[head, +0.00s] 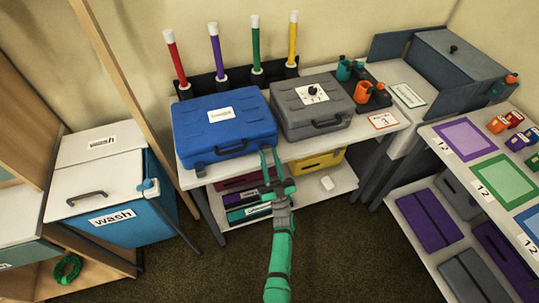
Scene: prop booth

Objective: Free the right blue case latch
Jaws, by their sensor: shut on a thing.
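The blue case (245,122) lies closed on the white table, with a white label on its lid and a dark handle (231,148) on its front. A left latch (199,171) shows low near its front left corner. My gripper (268,153) reaches up from below to the case's front right corner, where the right latch sits. Its teal fingers are close together and shut on the right latch, which they mostly hide. I cannot tell from this view how far the latch is turned.
A grey case (318,122) stands close to the right of the blue case. Coloured sticks in holders stand behind. The lower shelf (320,190) holds several boxes below my gripper. A wash cabinet (105,200) stands left, a side table (450,135) right. The floor in front is clear.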

